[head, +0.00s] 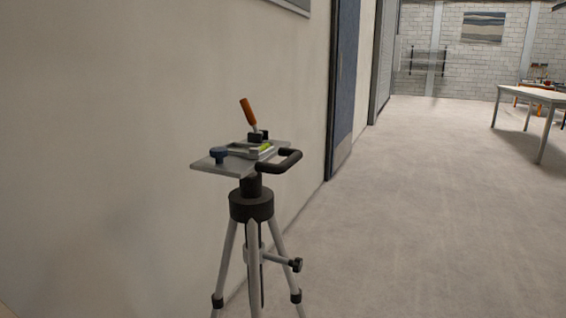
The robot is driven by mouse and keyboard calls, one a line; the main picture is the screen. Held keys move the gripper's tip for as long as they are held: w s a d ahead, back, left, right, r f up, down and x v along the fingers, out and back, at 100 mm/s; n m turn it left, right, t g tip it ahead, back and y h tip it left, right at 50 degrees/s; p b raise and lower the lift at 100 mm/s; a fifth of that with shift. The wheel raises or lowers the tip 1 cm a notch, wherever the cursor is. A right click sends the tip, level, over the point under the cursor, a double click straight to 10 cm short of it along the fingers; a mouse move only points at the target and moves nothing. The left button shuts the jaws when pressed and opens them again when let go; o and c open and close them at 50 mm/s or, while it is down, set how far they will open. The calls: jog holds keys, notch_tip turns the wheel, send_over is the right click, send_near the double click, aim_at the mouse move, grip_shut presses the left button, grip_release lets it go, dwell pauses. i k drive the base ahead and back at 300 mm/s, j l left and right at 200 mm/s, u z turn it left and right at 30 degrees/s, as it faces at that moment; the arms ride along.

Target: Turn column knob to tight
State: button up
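A tripod (252,232) with grey legs and a black collar stands upright in the head view, left of centre, close to the wall. A small black knob (296,265) sticks out to the right of its centre column on a short grey rod, below the collar. Whether this knob is loose or tight cannot be told. A grey plate (210,167) tops the tripod, with a dark blue knob (219,154) at its left and a black bar handle (291,160) at its right. My gripper is not in view.
An orange-handled lever (249,112) and a pale frame with a yellow-green part (265,148) sit on the plate. A beige wall (120,150) runs close behind and left. The floor (420,220) to the right is clear. A white table (534,97) stands far right.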

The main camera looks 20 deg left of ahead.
aim_at(296, 264)
jog(key=u, duration=1.3)
